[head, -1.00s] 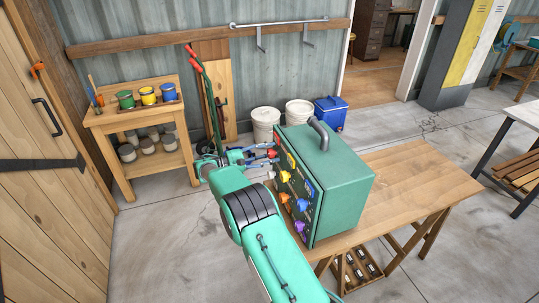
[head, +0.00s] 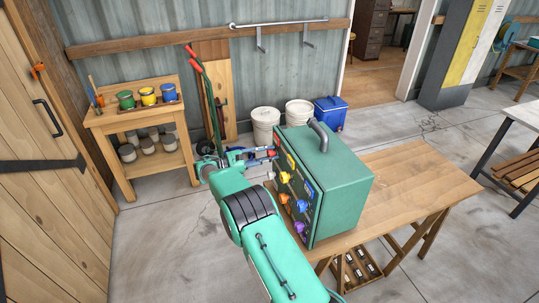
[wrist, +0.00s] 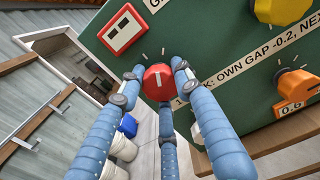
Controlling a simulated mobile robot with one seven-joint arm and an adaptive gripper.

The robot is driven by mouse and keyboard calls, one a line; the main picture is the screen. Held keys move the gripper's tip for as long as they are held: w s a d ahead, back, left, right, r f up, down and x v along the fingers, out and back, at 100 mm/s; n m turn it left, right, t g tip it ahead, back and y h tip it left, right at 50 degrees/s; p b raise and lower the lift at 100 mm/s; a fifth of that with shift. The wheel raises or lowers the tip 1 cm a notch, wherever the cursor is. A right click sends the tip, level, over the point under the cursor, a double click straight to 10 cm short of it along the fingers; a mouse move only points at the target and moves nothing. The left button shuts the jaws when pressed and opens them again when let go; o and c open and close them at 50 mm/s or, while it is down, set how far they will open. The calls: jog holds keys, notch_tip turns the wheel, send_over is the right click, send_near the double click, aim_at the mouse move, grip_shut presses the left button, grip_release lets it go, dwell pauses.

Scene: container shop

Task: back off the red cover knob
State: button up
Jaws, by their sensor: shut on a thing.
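The red knob (wrist: 158,82) sits on the front panel of the green box (wrist: 230,60), with a white pointer line on its face. My gripper (wrist: 155,88) has its blue padded fingers around the knob and is shut on it. In the head view my gripper (head: 262,156) reaches the upper left edge of the box's panel (head: 300,190), and the red knob (head: 272,153) shows as a small patch at the fingertips. A printed strip (wrist: 258,60) beside the knob reads in part "OWN GAP -0.2".
A yellow knob (wrist: 284,10) and an orange knob (wrist: 298,84) stand on the same panel. A red-framed white plate (wrist: 122,30) is near the fingers. The box stands on a wooden bench (head: 420,185) with bare top to its right.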

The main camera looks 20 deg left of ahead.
jog(key=n+p, duration=0.1)
jog(key=n, duration=0.4)
jog(key=shift+a+r+n, duration=0.1)
jog(key=shift+r+n, duration=0.05)
jog(key=shift+n, duration=0.25)
jog(key=o, duration=1.2)
jog(key=v, duration=1.2)
jog(key=shift+w, duration=0.1)
